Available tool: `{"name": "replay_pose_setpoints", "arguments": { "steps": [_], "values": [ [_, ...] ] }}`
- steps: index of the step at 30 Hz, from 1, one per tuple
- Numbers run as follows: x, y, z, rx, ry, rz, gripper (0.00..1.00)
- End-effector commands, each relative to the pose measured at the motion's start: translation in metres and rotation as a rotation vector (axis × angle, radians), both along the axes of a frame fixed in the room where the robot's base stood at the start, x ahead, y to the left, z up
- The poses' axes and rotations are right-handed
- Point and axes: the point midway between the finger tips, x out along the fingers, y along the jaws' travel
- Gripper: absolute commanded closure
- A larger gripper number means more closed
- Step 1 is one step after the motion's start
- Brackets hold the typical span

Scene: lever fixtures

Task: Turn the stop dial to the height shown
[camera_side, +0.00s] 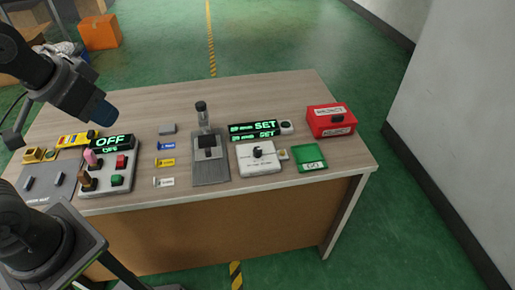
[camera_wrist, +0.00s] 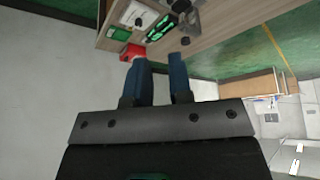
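A white box with a black knob (camera_side: 258,153), which looks like the stop dial, stands on the table right of centre; it also shows in the wrist view (camera_wrist: 138,16). Behind it a black display (camera_side: 253,130) has green text with "SET"; its smaller characters are too small to read. A grey stand with an upright post (camera_side: 203,122) is left of the dial. My gripper (camera_side: 101,113) is in the air over the left part of the table, far from the dial. In the wrist view its two blue fingers (camera_wrist: 160,78) are apart with nothing between them.
A red box (camera_side: 331,120) and a green tray (camera_side: 310,158) lie at the right. At the left are a panel with buttons and levers (camera_side: 107,172), an "OFF" display (camera_side: 111,143) and a grey mat (camera_side: 50,180). Small blue, yellow and white labels (camera_side: 165,162) lie left of the stand.

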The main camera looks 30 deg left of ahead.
Motion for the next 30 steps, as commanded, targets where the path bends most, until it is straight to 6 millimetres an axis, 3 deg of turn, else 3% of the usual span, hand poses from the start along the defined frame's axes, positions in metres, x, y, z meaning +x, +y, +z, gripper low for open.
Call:
{"name": "replay_pose_setpoints", "arguments": {
  "steps": [9,14,20,24,30],
  "values": [
    [0.101,-0.019,0.017,-0.099,0.144,0.190,0.49],
    [0.158,-0.034,0.005,-0.137,0.219,0.302,0.49],
    [0.225,-0.057,-0.034,-0.166,0.310,0.447,0.49],
    [0.265,-0.075,-0.074,-0.175,0.367,0.553,0.49],
    [0.301,-0.096,-0.131,-0.176,0.428,0.678,0.49]
  ]
}}
